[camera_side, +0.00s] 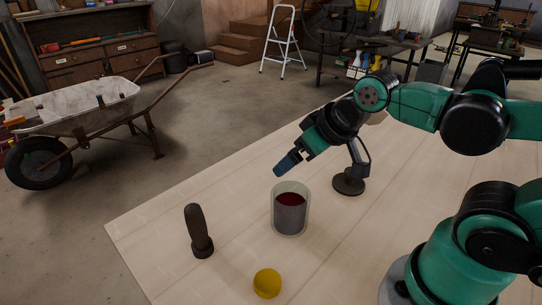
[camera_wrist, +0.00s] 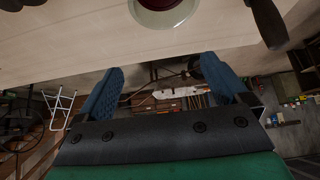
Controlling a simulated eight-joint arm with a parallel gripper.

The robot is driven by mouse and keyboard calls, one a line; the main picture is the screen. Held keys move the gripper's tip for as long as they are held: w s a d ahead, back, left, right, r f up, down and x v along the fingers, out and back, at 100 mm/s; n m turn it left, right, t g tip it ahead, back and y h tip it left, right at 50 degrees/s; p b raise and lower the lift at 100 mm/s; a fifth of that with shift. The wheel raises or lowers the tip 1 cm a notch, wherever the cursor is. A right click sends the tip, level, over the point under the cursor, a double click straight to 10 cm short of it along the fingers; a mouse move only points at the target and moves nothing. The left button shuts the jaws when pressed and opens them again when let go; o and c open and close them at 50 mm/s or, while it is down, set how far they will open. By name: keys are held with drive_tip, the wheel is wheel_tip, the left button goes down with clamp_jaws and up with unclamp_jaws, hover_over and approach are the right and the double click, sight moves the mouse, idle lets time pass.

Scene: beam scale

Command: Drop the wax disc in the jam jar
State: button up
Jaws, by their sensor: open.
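The jam jar (camera_side: 290,213) stands upright on the pale table, a clear cylinder with dark red contents. Its rim also shows at the top of the wrist view (camera_wrist: 163,20). A round yellow piece (camera_side: 267,283), which I take for the wax disc, lies on the table in front of the jar; I do not see it in the wrist view. My gripper (camera_side: 285,164) is above and slightly behind the jar, tilted down to the left. In the wrist view its two blue fingers (camera_wrist: 162,65) are spread wide with nothing between them.
The pale table (camera_side: 150,227) is bare at the left corner. A wheelbarrow (camera_side: 75,110) stands on the floor beyond.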

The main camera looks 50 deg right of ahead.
wheel_tip(320, 180, up, 5)
drive_tip(key=a, duration=0.1)
drive_tip(key=m+g, duration=0.2)
drive_tip(key=g, duration=0.5)
hover_over(266, 279)
wheel_tip(266, 279, down, 12)
drive_tip(key=shift+r, duration=0.1)
drive_tip(key=shift+f, duration=3.4)
drive_tip(key=c, duration=1.3)
drive_tip(key=shift+r, duration=0.15)
